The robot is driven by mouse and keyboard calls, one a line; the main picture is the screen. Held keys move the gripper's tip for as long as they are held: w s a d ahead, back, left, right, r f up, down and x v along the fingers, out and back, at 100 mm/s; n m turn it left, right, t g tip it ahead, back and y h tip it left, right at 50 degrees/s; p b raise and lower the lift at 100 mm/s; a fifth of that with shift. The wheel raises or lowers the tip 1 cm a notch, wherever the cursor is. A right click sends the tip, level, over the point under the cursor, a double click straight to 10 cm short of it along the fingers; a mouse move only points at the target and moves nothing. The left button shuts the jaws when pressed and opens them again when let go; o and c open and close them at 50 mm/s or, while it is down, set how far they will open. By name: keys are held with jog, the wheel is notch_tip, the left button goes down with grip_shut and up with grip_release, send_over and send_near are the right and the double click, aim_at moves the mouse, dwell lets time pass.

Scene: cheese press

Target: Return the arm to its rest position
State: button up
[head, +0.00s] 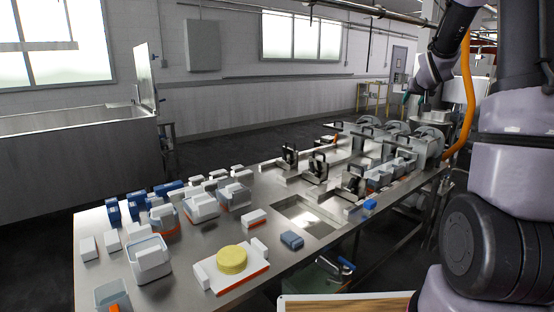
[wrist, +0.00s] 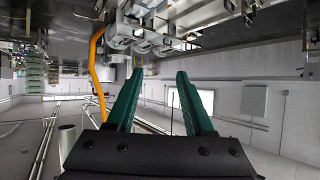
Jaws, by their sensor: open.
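My arm rises along the right side of the head view and bends over at the top right. My gripper (head: 406,97) shows small there, beyond the far right end of the steel table (head: 190,262). In the wrist view my gripper (wrist: 160,85) has two green fingers, spread apart with nothing between them. The wrist view is upside down, with the table and press parts at its top. The gripper is apart from the things on the table.
A yellow cheese (head: 232,260) sits on a white and orange board at the table's front. White and blue moulds, blocks and several presses (head: 316,170) crowd the table. A steel vat (head: 75,150) stands at left. An orange hose (head: 466,95) runs beside my arm. The floor behind the table is clear.

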jog(key=s+a+r+g+y, duration=0.1)
jog(key=s+a+r, duration=0.2)
jog(key=s+a, duration=0.4)
jog(key=s+a+r+g+y, duration=0.1)
jog(key=s+a+r, duration=0.25)
jog(key=s, duration=0.65)
jog(key=s+a+f+g+y, duration=0.1)
jog(key=s+a, duration=0.5)
jog(key=s, duration=0.4)
jog(key=s+a+f+g+y, duration=0.1)
jog(key=s+a+y, duration=0.1)
jog(key=s+a, duration=0.4)
jog(key=s, duration=0.5)
jog(key=shift+s+f+g+y, duration=0.15)
jog(key=shift+s+g+y, duration=0.15)
